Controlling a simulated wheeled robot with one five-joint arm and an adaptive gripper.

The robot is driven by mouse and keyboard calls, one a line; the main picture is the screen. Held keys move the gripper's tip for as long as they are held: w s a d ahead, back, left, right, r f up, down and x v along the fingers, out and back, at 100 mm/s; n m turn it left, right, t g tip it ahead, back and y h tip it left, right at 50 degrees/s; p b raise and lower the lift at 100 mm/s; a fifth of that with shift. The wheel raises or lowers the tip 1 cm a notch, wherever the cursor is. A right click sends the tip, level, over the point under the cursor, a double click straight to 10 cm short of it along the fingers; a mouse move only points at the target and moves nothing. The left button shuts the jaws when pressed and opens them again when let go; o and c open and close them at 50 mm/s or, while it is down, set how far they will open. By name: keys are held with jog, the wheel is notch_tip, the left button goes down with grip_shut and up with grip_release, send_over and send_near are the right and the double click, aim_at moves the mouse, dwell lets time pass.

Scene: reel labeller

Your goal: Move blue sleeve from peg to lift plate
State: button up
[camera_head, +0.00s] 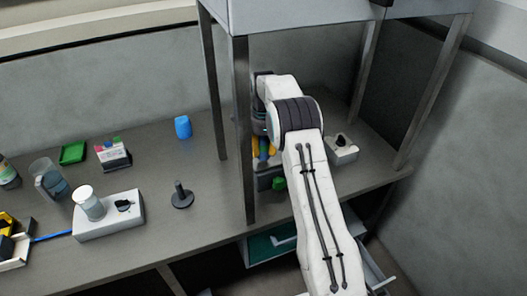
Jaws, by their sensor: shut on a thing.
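The black peg (181,196) stands upright on its round base on the table, with no sleeve around it. My arm reaches in under the overhead frame, past its front post. My gripper (262,128) is partly hidden by the post and my own arm.
Dark posts of the frame (244,130) stand close around my arm. A blue cup-like piece (183,127), a green tray (73,153), a clear jug (48,180) and a white block (108,216) stand to the left. A small grey box (341,150) sits right of my arm.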

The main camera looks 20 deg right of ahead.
jog(key=shift+f, duration=0.9)
jog(key=shift+f, duration=0.2)
jog(key=o, duration=1.2)
jog(key=shift+c, duration=0.2)
jog(key=shift+r, duration=0.1)
notch_tip(320, 180, up, 12)
